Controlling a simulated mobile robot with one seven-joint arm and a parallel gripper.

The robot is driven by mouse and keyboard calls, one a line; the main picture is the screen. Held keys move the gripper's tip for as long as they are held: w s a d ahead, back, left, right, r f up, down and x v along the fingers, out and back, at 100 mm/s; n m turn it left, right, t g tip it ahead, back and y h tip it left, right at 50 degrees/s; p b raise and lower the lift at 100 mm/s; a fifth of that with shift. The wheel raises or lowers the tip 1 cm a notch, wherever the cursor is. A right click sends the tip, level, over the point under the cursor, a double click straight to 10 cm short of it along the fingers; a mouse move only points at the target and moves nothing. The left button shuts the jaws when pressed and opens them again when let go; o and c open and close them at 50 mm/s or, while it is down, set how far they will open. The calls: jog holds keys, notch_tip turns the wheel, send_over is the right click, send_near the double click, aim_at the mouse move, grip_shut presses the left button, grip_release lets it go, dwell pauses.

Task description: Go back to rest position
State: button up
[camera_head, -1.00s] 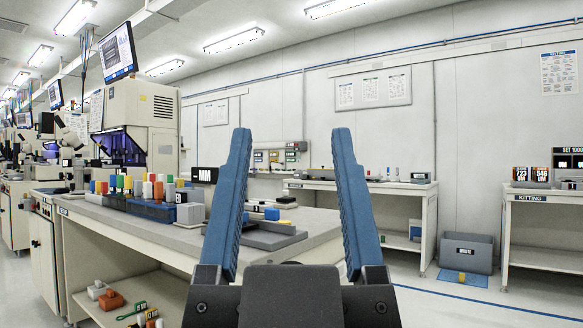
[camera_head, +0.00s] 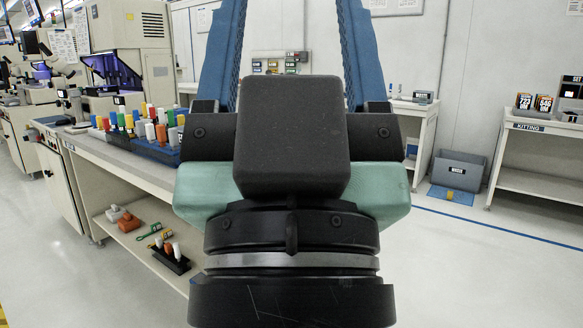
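My gripper (camera_head: 291,50) stands upright in the middle of the head view, very close to the camera. Its two blue fingers are spread wide apart with nothing between them, and their tips run out of the top of the picture. Its dark wrist and pale green housing fill the lower middle and hide part of the bench and floor behind.
A workbench (camera_head: 150,177) with a rack of several coloured bottles (camera_head: 158,149) stands at left, with small items on its lower shelf (camera_head: 140,252). A grey waste bin (camera_head: 457,171) and a kitting table (camera_head: 545,182) are at right. The floor (camera_head: 480,270) at right is clear.

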notch_tip(320, 180, up, 30)
jog(key=p, duration=2.7)
jog(key=shift+f, duration=0.15)
